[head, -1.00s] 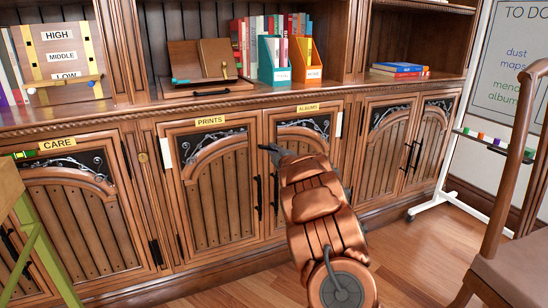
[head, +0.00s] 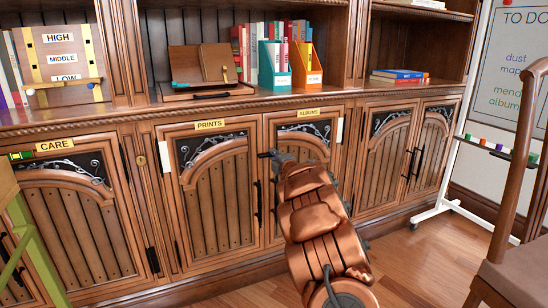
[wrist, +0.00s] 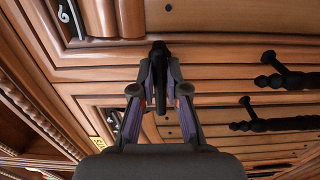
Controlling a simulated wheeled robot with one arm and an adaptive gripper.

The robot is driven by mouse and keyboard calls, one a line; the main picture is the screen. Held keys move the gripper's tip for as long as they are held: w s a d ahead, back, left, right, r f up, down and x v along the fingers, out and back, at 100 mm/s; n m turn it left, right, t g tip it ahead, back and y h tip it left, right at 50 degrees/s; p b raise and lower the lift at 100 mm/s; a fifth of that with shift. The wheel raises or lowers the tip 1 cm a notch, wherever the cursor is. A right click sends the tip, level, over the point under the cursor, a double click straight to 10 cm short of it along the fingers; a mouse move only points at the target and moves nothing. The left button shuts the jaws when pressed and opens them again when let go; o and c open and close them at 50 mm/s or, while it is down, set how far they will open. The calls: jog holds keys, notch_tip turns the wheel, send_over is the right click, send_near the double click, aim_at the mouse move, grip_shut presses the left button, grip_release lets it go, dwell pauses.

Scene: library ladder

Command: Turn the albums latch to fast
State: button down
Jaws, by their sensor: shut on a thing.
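The albums door (head: 304,132) is the cabinet door under the yellow ALBUMS label (head: 307,113), right of the prints door. My gripper (head: 272,156) is at the upper left edge of that door, above the black pull handles. In the wrist view my gripper (wrist: 160,72) is shut on a slim black piece, the albums latch (wrist: 160,88), which lies between the two fingers close to the wood. My gripper and arm hide the latch and much of the albums door in the head view. Its fast mark cannot be made out.
Black pull handles (wrist: 290,76) stick out from the doors beside my gripper. The prints door (head: 217,190) is closed. A shelf top above holds a teal file box (head: 274,66) and an orange one. A chair (head: 520,250) stands at the right; open floor lies before the cabinets.

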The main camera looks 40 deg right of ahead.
jog(key=c, duration=1.2)
grip_release()
jog(key=shift+v, duration=6)
